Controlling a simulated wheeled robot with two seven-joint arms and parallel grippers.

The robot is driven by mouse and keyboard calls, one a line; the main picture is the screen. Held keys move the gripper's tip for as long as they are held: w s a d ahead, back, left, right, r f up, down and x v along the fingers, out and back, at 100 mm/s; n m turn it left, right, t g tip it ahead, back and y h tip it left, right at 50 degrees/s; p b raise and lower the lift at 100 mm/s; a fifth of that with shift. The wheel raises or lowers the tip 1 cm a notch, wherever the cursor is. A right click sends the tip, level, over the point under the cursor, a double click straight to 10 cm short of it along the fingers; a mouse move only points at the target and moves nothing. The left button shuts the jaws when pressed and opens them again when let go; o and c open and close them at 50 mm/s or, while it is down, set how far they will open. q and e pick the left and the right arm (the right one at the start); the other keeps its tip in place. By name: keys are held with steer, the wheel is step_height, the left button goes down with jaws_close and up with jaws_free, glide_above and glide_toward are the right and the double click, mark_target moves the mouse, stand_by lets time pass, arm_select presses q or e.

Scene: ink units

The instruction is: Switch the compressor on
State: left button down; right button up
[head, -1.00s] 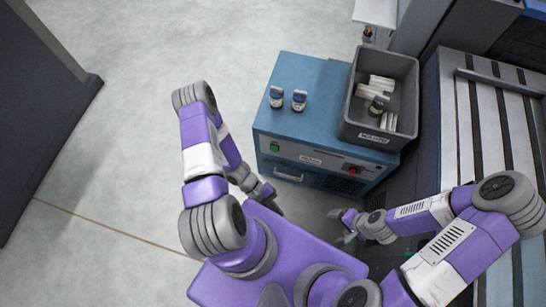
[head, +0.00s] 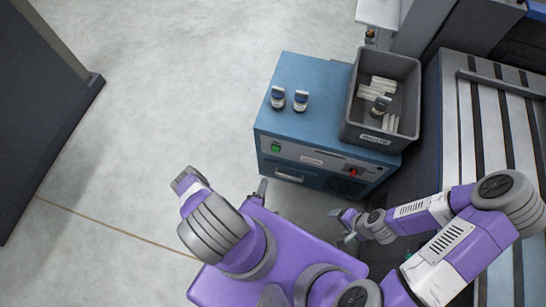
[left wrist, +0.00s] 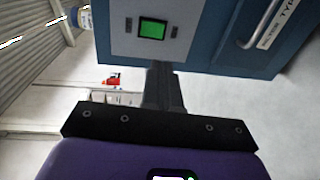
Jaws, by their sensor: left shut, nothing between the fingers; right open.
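The blue compressor cabinet (head: 320,90) stands ahead of me. Its front panel carries a green switch (head: 276,148) at the left and a red knob (head: 353,171) at the right. My left gripper (head: 262,187) is shut and empty, low in front of the cabinet's left front, below the green switch and apart from it. In the left wrist view the shut fingers (left wrist: 161,75) point up toward the panel, just under the green switch (left wrist: 153,30), which is lit bright green. My right gripper (head: 343,218) is open and empty, below the cabinet's front right.
A grey bin (head: 350,112) with white cylinders and a bottle sits on the cabinet's right top. Two small bottles (head: 289,100) stand on its left top. A slatted machine (head: 490,140) is at the right. The floor (head: 160,110) at left is clear.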

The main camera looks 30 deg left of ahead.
mark_target(275, 151)
arm_select(q)
steer(key=b+x, duration=0.4)
steer(key=x, duration=1)
steer(key=shift+b, duration=0.4)
